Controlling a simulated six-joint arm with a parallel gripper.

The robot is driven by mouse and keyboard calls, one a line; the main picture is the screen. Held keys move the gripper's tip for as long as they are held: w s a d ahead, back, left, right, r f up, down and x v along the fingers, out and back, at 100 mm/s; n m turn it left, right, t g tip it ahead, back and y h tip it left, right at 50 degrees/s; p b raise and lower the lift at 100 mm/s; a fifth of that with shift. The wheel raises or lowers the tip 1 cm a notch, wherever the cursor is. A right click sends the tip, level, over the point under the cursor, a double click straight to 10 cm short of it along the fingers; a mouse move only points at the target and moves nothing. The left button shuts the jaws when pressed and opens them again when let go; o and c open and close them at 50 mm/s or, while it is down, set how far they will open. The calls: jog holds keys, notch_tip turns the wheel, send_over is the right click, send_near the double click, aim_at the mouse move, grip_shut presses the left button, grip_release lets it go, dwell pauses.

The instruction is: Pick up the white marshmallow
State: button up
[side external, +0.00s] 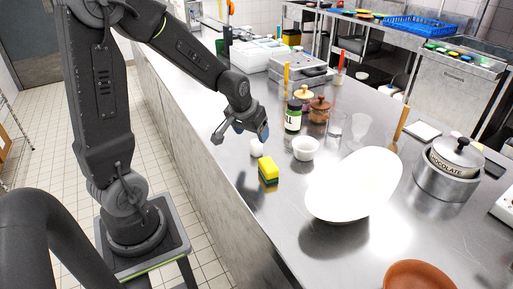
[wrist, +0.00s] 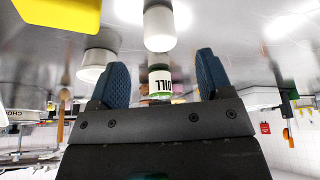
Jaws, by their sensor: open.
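The white marshmallow (side external: 257,147) is a small pale cylinder standing on the steel counter. It also shows in the wrist view (wrist: 160,27), at the top centre. My gripper (side external: 240,136) is open and empty, above the counter and slightly left of the marshmallow in the side view. In the wrist view, its two blue-padded fingers (wrist: 161,74) are spread wide, and the marshmallow lies beyond their tips, roughly in line with the gap. The marshmallow is apart from both fingers.
A yellow-and-green sponge (side external: 268,168) lies close in front of the marshmallow. A small white cup (side external: 306,149) and a green-labelled jar (side external: 293,117) stand to its right. A large white bowl (side external: 353,184) is farther right. The counter (side external: 208,110) left of my gripper is clear.

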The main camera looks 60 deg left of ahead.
aim_at(256, 142)
jog(key=shift+x, duration=3.5)
jog(key=c, duration=0.7)
